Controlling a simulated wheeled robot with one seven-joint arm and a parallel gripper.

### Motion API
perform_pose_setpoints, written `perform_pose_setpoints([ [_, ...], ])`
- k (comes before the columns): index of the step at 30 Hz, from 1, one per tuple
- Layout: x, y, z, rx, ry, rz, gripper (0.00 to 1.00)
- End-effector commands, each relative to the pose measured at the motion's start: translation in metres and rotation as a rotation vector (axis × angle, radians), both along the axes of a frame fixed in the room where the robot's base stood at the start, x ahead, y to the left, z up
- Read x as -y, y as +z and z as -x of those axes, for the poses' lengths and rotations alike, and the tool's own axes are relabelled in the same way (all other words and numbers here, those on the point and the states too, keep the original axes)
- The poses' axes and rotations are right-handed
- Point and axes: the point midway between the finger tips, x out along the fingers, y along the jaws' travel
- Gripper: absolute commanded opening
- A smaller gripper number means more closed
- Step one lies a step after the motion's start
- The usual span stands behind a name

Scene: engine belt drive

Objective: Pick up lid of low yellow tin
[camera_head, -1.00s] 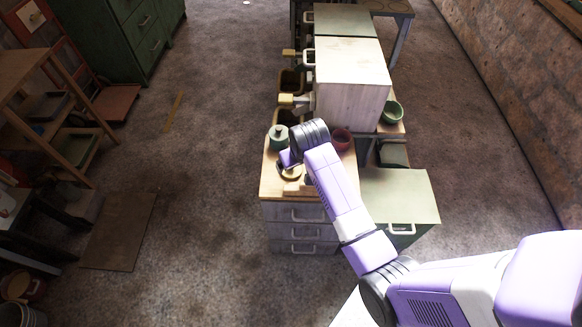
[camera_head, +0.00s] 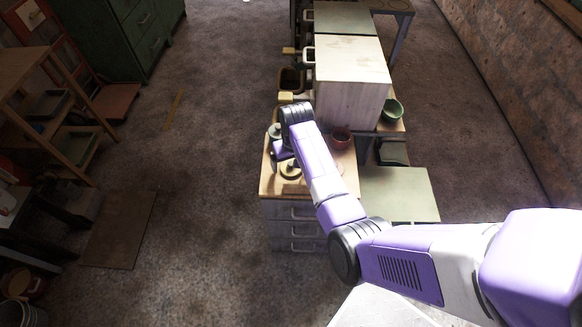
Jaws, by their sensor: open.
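A low round yellowish tin (camera_head: 290,171) stands on the wooden top of the drawer cabinet. It is small and partly covered by my arm, so I cannot make out the edge of its lid clearly. My gripper (camera_head: 279,158) is open, just above and to the left of the tin in the head view. It appears empty. I cannot tell whether its fingers touch the lid.
A green pot (camera_head: 273,131) stands behind my gripper, partly hidden by my arm. A red bowl (camera_head: 340,138) is to the right. A tall pale box (camera_head: 352,88) rises behind the cabinet top (camera_head: 275,188). A green bowl (camera_head: 392,110) is farther right.

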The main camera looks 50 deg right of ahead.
Motion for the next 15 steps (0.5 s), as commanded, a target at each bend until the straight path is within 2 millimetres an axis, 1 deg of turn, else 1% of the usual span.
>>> perform_pose_setpoints([
  [3, 0.0004, -0.0050, -0.0005, 0.000, 0.000, 0.000, 0.91],
  [8, 0.0005, -0.0049, -0.0005, 0.001, 0.000, 0.000, 0.91],
  [9, 0.0005, -0.0049, -0.0005, 0.001, 0.000, 0.000, 0.89],
  [11, 0.0004, -0.0049, -0.0005, 0.000, 0.000, 0.000, 0.78],
  [15, 0.0003, -0.0049, -0.0004, 0.000, 0.000, 0.000, 0.50],
])
